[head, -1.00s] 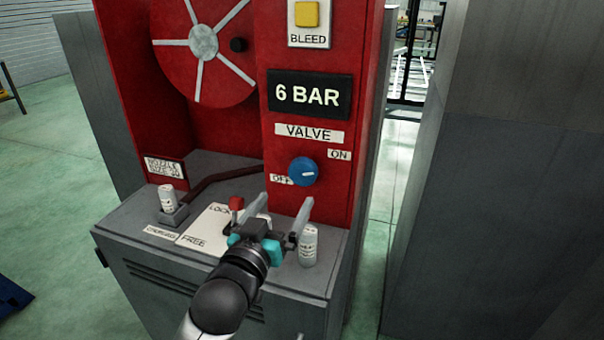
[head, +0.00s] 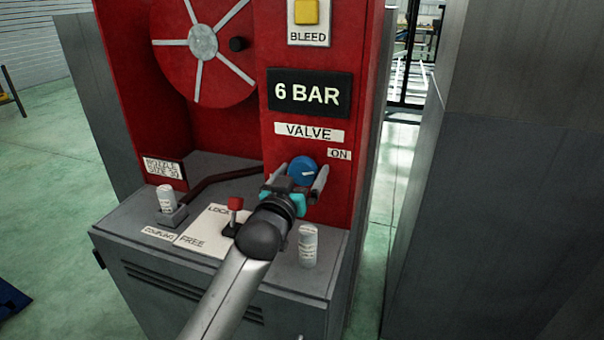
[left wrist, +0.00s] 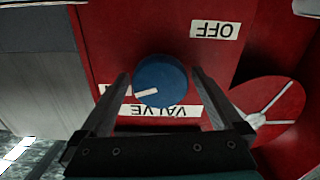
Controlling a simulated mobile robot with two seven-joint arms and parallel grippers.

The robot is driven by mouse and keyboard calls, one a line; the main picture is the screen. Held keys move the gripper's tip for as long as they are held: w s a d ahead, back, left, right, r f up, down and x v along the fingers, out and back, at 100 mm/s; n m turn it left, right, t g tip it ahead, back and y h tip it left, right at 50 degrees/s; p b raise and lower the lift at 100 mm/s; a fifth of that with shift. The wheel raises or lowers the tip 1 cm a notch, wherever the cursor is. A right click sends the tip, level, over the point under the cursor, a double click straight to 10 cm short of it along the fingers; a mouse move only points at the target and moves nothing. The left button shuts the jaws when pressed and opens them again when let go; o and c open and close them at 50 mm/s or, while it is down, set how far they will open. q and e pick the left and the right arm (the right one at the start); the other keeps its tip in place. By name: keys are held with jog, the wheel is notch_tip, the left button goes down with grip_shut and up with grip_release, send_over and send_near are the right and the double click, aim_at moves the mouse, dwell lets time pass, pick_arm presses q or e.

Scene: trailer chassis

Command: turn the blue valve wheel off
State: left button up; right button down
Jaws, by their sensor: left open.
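The blue valve wheel (head: 303,168) sits on the red panel under the VALVE label (head: 309,133). Its white mark points right, toward the ON label (head: 340,155). In the left wrist view, which is upside down, the wheel (left wrist: 161,80) lies between my fingers, its mark pointing left. The OFF label (left wrist: 215,30) shows there at the upper right; in the head view it is hidden behind my gripper. My left gripper (head: 304,169) is open, one finger on each side of the wheel. I cannot tell whether they touch it. My right gripper is not in view.
A red hose reel (head: 204,45) is at the upper left. A grey cabinet (head: 515,180) stands close at the right.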

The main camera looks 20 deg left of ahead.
pick_arm(q)
jog(key=c, duration=1.2)
